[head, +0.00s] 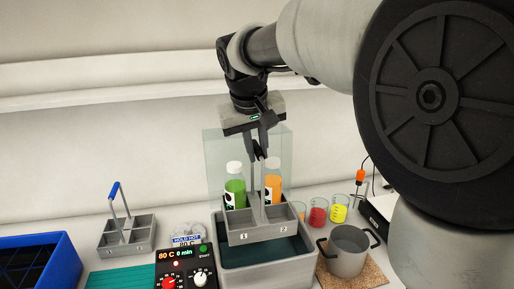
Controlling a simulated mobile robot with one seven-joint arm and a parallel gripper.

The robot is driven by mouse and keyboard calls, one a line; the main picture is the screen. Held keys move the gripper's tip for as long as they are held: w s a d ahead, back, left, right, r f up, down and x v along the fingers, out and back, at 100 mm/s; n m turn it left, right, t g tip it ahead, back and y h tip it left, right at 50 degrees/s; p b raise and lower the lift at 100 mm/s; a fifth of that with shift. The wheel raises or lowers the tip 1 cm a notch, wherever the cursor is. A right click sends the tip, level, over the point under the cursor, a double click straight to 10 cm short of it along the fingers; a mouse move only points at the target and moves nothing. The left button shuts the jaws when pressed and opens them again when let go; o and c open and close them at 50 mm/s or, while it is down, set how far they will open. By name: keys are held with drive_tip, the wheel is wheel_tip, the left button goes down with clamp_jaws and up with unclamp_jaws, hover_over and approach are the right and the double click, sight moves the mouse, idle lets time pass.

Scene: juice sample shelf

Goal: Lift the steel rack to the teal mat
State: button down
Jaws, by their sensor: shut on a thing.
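The steel rack (257,237) is a grey divided carrier with front cells marked 1 and 2. It hangs over the water bath (268,277), and its lower edge appears above the dark water. A green bottle (235,188) and an orange bottle (272,183), both with white caps, stand in it. My gripper (258,152) is shut on the top of the rack's upright handle; the fingers partly hide the grip. The teal mat (122,279) lies at the lower left, partly cut off by the picture's edge.
A blue-handled rack (127,235) stands behind the mat. A control box (186,268) reading 80 C and 0 min sits between mat and bath. A clear panel (215,150) rises behind the bath. A pot (348,252) on cork and several beakers stand right; a blue crate (66,262) is far left.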

drive_tip(key=s+a+f, duration=0.2)
drive_tip(key=a, duration=0.7)
drive_tip(key=shift+a+b, duration=0.3)
drive_tip(key=shift+b, duration=0.05)
drive_tip(key=shift+a, duration=0.1)
idle(0.4)
drive_tip(key=s+a+p, duration=0.2)
drive_tip(key=a, duration=0.8)
drive_tip(key=shift+s+a+p, duration=0.15)
drive_tip(key=shift+a+p, duration=0.05)
drive_tip(key=shift+p, duration=0.1)
drive_tip(key=shift+r, duration=0.1)
idle(0.4)
